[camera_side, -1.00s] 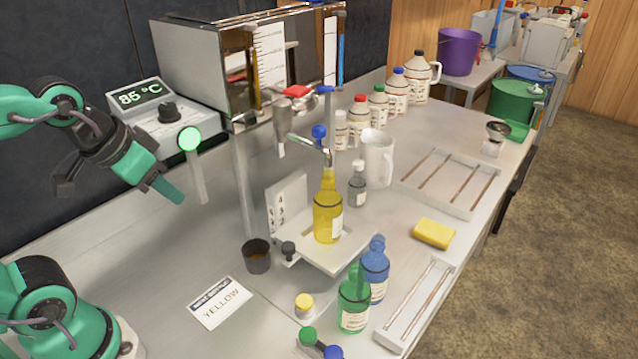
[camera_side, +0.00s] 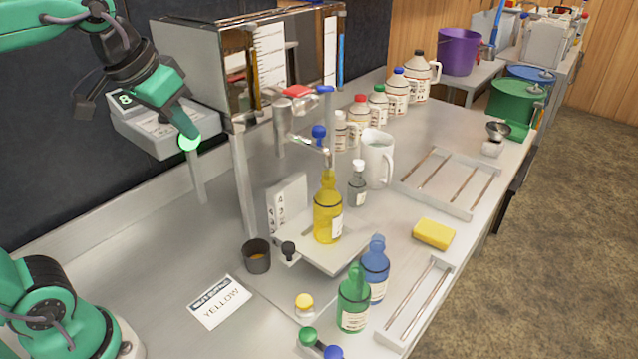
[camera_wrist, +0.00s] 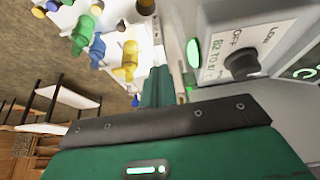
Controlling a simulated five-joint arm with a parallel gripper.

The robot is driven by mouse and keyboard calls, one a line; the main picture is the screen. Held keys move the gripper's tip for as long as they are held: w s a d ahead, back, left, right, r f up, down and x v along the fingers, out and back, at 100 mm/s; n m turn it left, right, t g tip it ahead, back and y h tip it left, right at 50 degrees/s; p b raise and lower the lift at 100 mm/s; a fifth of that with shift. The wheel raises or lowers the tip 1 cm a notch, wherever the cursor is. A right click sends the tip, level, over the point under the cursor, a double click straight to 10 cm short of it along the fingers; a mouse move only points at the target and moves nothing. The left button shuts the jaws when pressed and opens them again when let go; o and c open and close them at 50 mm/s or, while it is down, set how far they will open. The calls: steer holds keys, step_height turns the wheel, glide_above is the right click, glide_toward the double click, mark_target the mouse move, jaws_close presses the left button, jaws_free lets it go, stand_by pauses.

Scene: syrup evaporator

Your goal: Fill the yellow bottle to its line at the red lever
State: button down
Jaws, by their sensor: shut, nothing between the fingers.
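The yellow bottle (camera_side: 327,222) stands upright and uncapped on a raised platform (camera_side: 310,258), under a spout of the metal tank. A dark line runs around its body; its liquid level is hard to tell. The red lever (camera_side: 297,91) is on top of a tap at the tank's front edge. My gripper (camera_side: 188,133) is shut and empty, left of the tank and well away from the bottle. Its tips overlap the green lit disc (camera_side: 189,143) in the side view; contact cannot be told. The yellow bottle also shows in the wrist view (camera_wrist: 128,62).
A control box (camera_side: 165,130) with a dial (camera_wrist: 241,63) is behind my gripper. Blue (camera_side: 375,268) and green (camera_side: 353,305) bottles stand in front of the platform. A dark cup (camera_side: 257,256), a white pitcher (camera_side: 378,158) and a YELLOW card (camera_side: 219,302) are nearby.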

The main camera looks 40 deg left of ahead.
steer(key=w+d+r+g, duration=0.1)
steer(key=w+d+r, duration=0.2)
steer(key=w+r, duration=0.4)
steer(key=w+d+r, duration=0.3)
steer(key=w+r, duration=0.5)
steer(key=r, duration=0.2)
steer(key=shift+w+r+g, duration=0.2)
steer(key=shift+r+g, duration=0.15)
steer(key=shift+g, duration=0.05)
steer(key=shift+d, duration=0.1)
steer(key=shift+f, duration=0.15)
glide_above(301, 92)
steer(key=a, duration=0.1)
step_height(301, 92, down, 10)
steer(key=shift+s+r, duration=0.15)
steer(key=shift+r, duration=0.05)
steer(key=shift+f, duration=1.8)
steer(key=shift+d+f, duration=0.3)
steer(key=shift+f, duration=0.35)
steer(key=shift+d+f, duration=0.25)
steer(key=shift+f, duration=0.4)
stand_by(1.6)
